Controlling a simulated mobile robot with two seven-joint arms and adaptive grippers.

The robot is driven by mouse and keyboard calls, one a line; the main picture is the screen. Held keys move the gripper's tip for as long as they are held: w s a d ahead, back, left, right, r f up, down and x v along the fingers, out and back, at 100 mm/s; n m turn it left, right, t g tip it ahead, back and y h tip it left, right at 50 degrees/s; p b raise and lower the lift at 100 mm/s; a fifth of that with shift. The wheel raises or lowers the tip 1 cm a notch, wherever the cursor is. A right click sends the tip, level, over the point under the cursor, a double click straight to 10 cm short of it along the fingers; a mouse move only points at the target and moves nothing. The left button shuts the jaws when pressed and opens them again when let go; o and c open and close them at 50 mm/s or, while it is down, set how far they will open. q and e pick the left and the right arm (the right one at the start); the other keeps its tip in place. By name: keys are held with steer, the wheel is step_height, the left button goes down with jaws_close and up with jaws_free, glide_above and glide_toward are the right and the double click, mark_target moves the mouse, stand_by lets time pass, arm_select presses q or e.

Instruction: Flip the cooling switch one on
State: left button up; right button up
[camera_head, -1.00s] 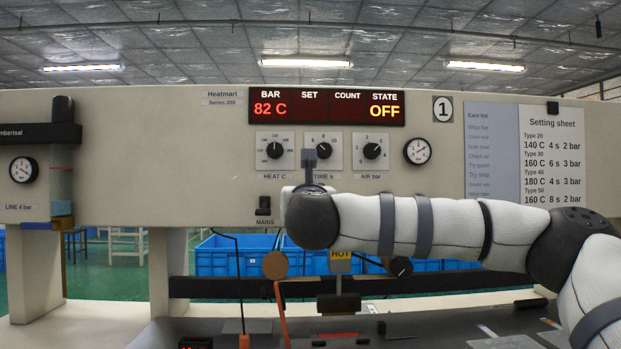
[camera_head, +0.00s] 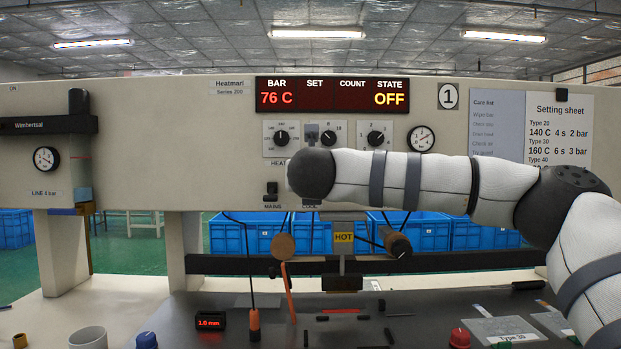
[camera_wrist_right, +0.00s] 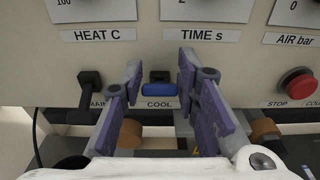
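The cooling switch (camera_wrist_right: 159,88) is a blue bar on a dark block above the COOL label, in the middle of the right wrist view. I cannot tell its on or off position. My right gripper (camera_wrist_right: 162,68) is open, with its purple-padded fingers on either side of the switch and nothing between them but the switch in the background. I cannot tell whether a finger touches it. In the head view my right wrist hides the switch; part of the COOL label (camera_head: 310,206) shows below. My left gripper is not in view.
The MAINS switch (camera_wrist_right: 90,93) is just left of the gripper, and a red STOP button (camera_wrist_right: 297,84) is to the right. Knobs sit above. The display (camera_head: 332,96) reads 76 C and OFF. A HOT sign (camera_head: 343,238) hangs below the panel over a dark worktop (camera_head: 420,330).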

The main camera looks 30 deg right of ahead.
steer(key=shift+o, duration=0.7)
steer(key=v, duration=1.2)
steer(key=shift+f, duration=0.1)
